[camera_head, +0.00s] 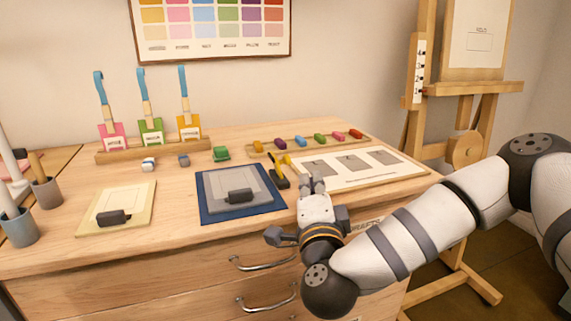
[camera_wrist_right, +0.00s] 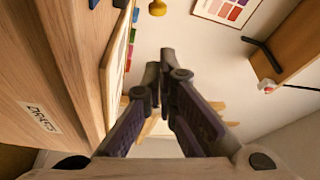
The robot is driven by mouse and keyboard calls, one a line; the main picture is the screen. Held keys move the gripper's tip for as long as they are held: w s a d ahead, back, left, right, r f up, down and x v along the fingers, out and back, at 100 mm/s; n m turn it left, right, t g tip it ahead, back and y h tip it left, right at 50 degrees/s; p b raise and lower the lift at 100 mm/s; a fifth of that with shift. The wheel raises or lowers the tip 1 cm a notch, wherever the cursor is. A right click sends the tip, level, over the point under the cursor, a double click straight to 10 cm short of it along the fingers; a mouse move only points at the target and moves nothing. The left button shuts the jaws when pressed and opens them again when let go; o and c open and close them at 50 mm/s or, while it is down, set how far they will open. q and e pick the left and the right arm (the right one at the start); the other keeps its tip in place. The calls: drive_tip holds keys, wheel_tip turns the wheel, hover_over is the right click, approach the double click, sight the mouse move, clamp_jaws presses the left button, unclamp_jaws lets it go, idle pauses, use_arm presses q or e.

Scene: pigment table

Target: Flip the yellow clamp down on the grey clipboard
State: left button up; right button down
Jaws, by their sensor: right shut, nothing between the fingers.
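The grey clipboard (camera_head: 222,185) lies on a dark blue board in the middle of the table, with a dark block on its front part. A yellow clamp lever (camera_head: 279,167) stands raised on a dark base (camera_head: 279,182), close to the clipboard's right edge. A yellow knob, probably that lever's end, shows at the top of the right wrist view (camera_wrist_right: 157,8). My right gripper (camera_head: 312,180) is shut and empty, just right of the clamp and apart from it; its fingers also meet in the wrist view (camera_wrist_right: 166,65). My left gripper is not in view.
A pale board with grey squares (camera_head: 352,180) lies right of the clamp. Behind it is a wooden rack of coloured blocks (camera_head: 310,143). A cream board (camera_head: 130,194) with a dark block lies at left. Cups (camera_head: 20,230) stand at the far left. A brush rack (camera_head: 150,151) stands behind.

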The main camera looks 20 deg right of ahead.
sight(282, 163)
drive_tip(key=x, duration=0.8)
drive_tip(key=shift+w+d+r+b, duration=0.1)
drive_tip(key=shift+w+b, duration=0.15)
drive_tip(key=shift+b, duration=0.1)
drive_tip(key=a, duration=0.3)
drive_tip(key=shift+w+f, duration=0.25)
drive_tip(key=shift+w, duration=0.05)
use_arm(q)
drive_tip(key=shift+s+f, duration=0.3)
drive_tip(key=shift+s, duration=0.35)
use_arm(e)
drive_tip(key=shift+a+f, duration=0.1)
drive_tip(key=shift+a, duration=0.25)
